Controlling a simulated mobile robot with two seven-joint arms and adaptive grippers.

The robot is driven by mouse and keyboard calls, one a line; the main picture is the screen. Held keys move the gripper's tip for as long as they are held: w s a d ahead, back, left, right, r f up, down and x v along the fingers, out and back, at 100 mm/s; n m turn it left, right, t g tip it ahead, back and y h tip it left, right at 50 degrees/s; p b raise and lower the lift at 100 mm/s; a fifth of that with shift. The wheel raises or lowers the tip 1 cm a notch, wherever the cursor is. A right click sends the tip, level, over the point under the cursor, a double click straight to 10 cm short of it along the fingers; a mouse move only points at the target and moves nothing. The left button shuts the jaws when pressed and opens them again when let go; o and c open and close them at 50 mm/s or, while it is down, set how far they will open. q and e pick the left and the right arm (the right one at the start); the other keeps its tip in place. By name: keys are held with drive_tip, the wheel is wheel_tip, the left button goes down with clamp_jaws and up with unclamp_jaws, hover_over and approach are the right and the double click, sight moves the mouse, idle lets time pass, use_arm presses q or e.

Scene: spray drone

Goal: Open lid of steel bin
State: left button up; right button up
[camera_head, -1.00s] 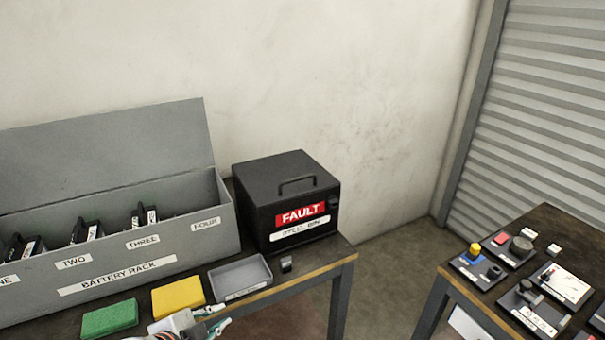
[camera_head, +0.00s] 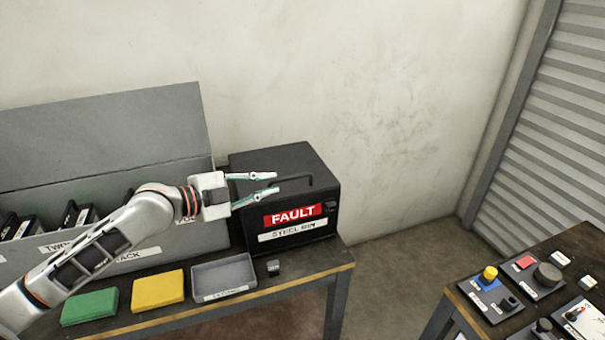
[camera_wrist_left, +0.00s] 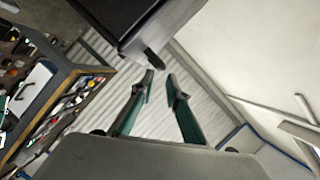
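The steel bin (camera_head: 325,221) is a black box with a red FAULT label and a white label, on the table against the wall. Its lid (camera_head: 292,158) is shut, and a dark bar handle (camera_head: 300,180) is on top. My left gripper (camera_head: 276,183) is open and empty, with its fingertips pointing right, just left of the handle and over the bin in the picture. I cannot tell whether it touches. In the left wrist view, the two fingers (camera_wrist_left: 160,76) are apart, and a dark part of the bin (camera_wrist_left: 120,15) is at the top. My right gripper is not in view.
The grey battery rack (camera_head: 110,130) with raised lid stands left of the bin, partly behind my arm. A green block (camera_head: 90,306), a yellow block (camera_head: 158,290) and a grey tray (camera_head: 224,289) lie in front. A second table (camera_head: 535,262) with controls is at right.

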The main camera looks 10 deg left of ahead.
sight(285, 179)
use_arm(q)
drive_tip(key=shift+w+d, duration=0.2)
drive_tip(key=shift+w, duration=0.1)
drive_tip(key=shift+p+x, duration=0.75)
drive_tip(key=shift+x, duration=2.75)
clamp_jaws()
